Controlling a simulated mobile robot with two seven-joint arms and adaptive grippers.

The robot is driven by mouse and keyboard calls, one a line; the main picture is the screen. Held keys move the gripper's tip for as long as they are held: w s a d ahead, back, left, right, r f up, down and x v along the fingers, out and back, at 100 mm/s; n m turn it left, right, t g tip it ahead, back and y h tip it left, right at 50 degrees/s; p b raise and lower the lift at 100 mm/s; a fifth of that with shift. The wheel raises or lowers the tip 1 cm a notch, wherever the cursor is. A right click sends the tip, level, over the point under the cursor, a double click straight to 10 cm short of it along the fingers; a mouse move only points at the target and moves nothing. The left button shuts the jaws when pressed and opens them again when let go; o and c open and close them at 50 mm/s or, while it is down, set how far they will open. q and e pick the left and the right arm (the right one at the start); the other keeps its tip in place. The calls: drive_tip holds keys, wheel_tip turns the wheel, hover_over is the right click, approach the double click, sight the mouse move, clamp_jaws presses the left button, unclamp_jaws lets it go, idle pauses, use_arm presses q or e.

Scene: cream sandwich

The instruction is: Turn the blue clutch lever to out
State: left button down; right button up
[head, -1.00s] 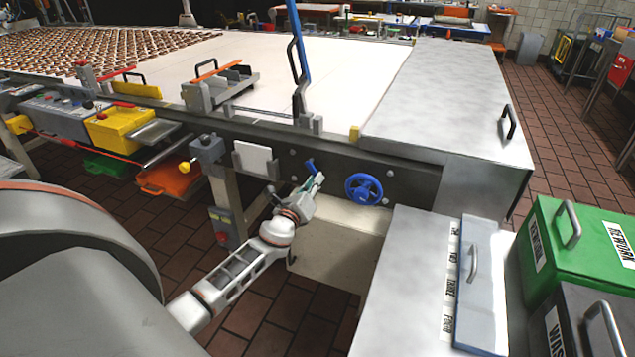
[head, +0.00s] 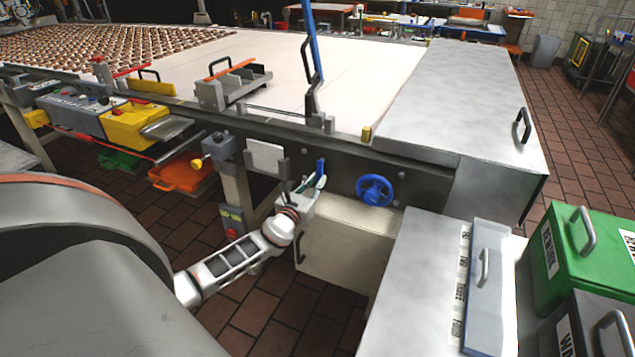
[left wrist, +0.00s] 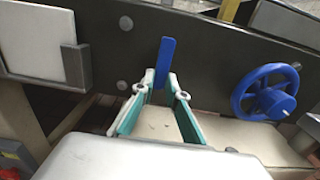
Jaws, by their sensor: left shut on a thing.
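The blue clutch lever (head: 320,168) is on the dark side rail of the conveyor, left of the blue handwheel, and stands close to upright. In the left wrist view the flat blue lever (left wrist: 166,62) rises between the fingertips. My left gripper (head: 314,183) is at the lever; in its wrist view the gripper (left wrist: 158,86) has green-lined fingers on both sides of the lever, shut on it. The fingers hide the lever's lower part and pivot. No out marking is readable. My right gripper is not in view.
The blue handwheel (head: 375,190) sits on the rail just right of the lever. A white plate in a holder (head: 266,158) is to its left. A grey-topped cabinet (head: 425,260) stands at front right, beside a green bin (head: 590,262).

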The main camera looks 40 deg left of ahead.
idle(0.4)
use_arm(q)
drive_tip(key=c, duration=2)
unclamp_jaws()
drive_tip(key=shift+a, duration=0.1)
drive_tip(key=shift+s, duration=0.1)
drive_tip(key=v, duration=1.2)
drive_tip(key=shift+f, duration=0.1)
